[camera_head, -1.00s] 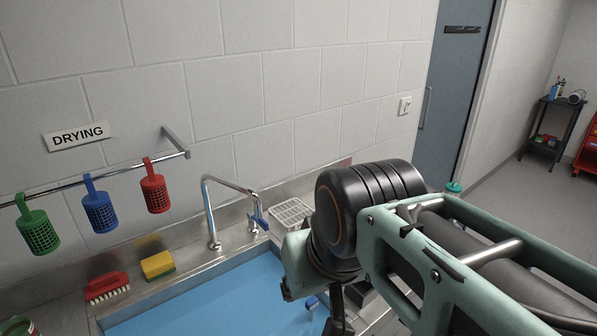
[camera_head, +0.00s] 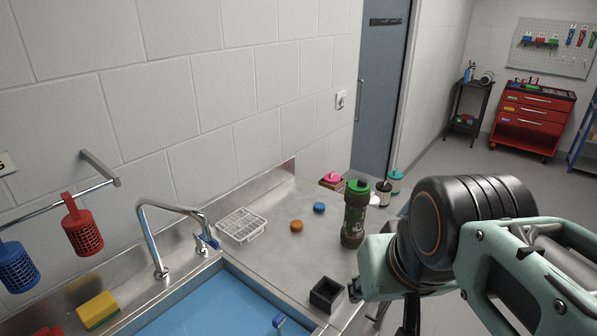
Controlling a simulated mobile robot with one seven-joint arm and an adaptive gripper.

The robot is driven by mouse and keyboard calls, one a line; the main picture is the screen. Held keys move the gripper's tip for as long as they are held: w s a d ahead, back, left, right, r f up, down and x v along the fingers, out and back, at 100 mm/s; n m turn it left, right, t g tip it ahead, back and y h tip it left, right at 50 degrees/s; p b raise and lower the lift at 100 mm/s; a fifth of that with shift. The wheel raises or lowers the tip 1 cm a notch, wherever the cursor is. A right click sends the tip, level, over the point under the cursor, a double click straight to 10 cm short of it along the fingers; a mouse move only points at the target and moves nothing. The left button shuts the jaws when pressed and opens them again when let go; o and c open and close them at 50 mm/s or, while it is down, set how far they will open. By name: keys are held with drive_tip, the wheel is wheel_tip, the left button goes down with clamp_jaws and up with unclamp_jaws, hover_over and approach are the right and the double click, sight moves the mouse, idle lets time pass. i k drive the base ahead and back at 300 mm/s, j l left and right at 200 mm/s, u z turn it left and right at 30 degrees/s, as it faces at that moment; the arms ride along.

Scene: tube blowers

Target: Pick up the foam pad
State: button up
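I cannot tell for sure which object is the foam pad. A yellow block with a green underside (camera_head: 97,309), like a sponge, lies on the metal ledge behind the sink at the lower left. A small black square open holder (camera_head: 326,294) stands on the counter by the sink's right corner. My arm fills the lower right, and only a dark part of my gripper (camera_head: 411,316) shows at the bottom edge. Its fingertips are hidden or out of frame, so its opening and contents do not show. It is well to the right of the yellow block.
The blue-bottomed sink (camera_head: 215,300) has a tall tap (camera_head: 160,230) on its left. On the counter are a white wire rack (camera_head: 241,225), an orange cap (camera_head: 296,226), a blue cap (camera_head: 319,208) and a dark green-lidded bottle (camera_head: 355,215). Red and blue baskets hang from a rail.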

sight(319, 207)
drive_tip(key=i+l+u, duration=0.1)
drive_tip(key=u, duration=0.3)
drive_tip(key=l+u, duration=0.15)
drive_tip(key=u, duration=0.25)
drive_tip(key=i+l+u, duration=0.1)
drive_tip(key=u, duration=0.3)
drive_tip(key=l+u, duration=0.45)
drive_tip(key=l, duration=0.2)
drive_tip(key=l+u, duration=0.25)
drive_tip(key=l, duration=0.85)
drive_tip(key=k+l, duration=0.15)
drive_tip(key=l, duration=0.25)
drive_tip(key=l+u, duration=0.1)
drive_tip(key=l, duration=0.35)
drive_tip(key=k, duration=0.05)
